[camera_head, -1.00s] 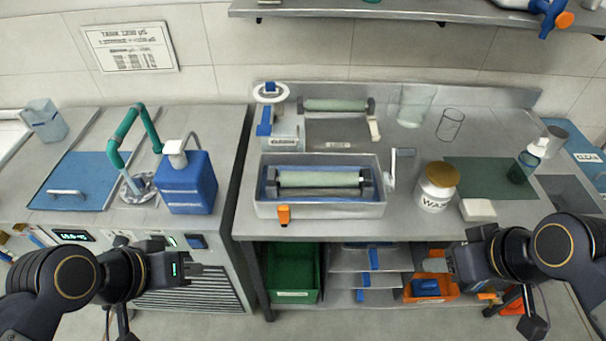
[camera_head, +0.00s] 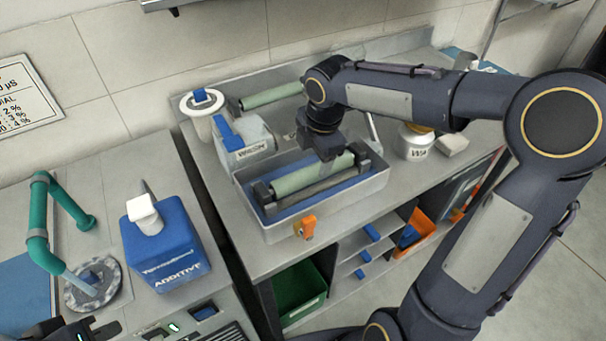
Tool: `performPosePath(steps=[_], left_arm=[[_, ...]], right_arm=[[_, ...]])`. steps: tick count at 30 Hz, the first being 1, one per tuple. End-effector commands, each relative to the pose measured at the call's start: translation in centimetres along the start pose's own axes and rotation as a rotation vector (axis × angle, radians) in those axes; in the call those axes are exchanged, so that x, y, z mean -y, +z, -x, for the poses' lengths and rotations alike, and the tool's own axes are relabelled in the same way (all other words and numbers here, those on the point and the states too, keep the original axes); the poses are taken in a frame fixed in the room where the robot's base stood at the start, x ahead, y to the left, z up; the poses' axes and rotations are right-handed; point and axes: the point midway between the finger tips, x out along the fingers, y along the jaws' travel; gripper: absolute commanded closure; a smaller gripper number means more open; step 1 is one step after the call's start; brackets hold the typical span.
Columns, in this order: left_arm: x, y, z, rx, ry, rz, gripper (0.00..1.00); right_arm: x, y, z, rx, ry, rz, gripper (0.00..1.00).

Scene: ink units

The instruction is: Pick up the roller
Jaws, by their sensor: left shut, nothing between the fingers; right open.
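A pale green roller (camera_head: 298,181) lies in the blue-lined metal tray (camera_head: 340,202), held between dark end blocks, with a grey bar alongside it. A second pale green roller (camera_head: 271,97) lies at the back of the counter, its right end hidden by my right arm. My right gripper (camera_head: 327,155) points down over the right part of the tray roller, open; its fingertips are close to the roller, and I cannot tell if they touch it. My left gripper (camera_head: 82,328) shows only partly at the bottom left edge, shut and empty, away from the rollers.
A blue additive container (camera_head: 168,245) and a teal pipe (camera_head: 40,225) stand left. A blue-and-white washer unit (camera_head: 240,142) stands behind the tray. An orange knob (camera_head: 306,226) juts from the tray front. A wax jar (camera_head: 415,145) and white block (camera_head: 453,144) sit right.

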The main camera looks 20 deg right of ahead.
Motion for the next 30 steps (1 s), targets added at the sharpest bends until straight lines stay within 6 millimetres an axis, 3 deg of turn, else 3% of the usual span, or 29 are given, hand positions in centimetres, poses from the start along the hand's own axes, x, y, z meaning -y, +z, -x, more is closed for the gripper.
performPosePath(steps=[12, 21, 30], left_arm=[[0.0, 0.0, -0.1, 0.0, 0.0, 0.0, 1.0], [0.0, 0.0, -0.1, 0.0, 0.0, 0.0, 1.0], [0.0, 0.0, -0.1, 0.0, 0.0, 0.0, 1.0]], right_arm=[[0.3, -0.5, -5.6, -0.002, -0.003, -0.003, 0.35], [0.3, -0.5, -6.0, -0.002, 0.0, -0.004, 0.35], [0.3, -0.5, -6.0, -0.002, 0.0, -0.004, 0.73]])
